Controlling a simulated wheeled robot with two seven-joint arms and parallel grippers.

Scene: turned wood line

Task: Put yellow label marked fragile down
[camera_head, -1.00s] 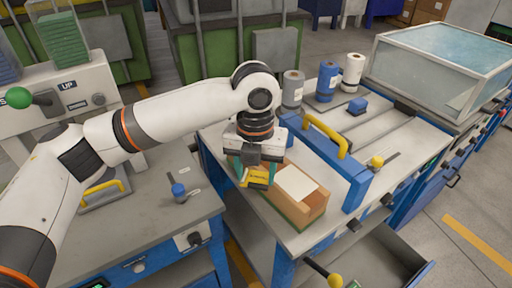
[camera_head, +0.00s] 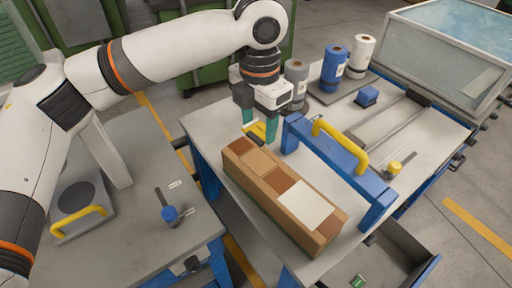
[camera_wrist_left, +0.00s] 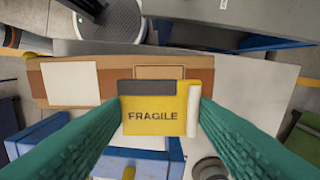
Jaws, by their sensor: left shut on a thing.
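The yellow label marked FRAGILE (camera_wrist_left: 155,118) is held between the green fingertips of my left gripper (camera_wrist_left: 158,108), with a dark strip on one edge and a curled pale side. In the head view the label (camera_head: 256,129) is a small yellow patch at the tips of my left gripper (camera_head: 259,126), which points down beside the far left end of a long brown box (camera_head: 262,172). Whether the label touches the bench is not clear. The box has a blank white sheet (camera_head: 305,205) on top. My right gripper is not in view.
A blue frame with a yellow handle (camera_head: 342,146) stands right of the box. Grey (camera_head: 296,78), blue (camera_head: 333,70) and white (camera_head: 360,56) rolls stand behind. A drawer (camera_head: 392,258) is open at front right. The bench left of the box has bare room.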

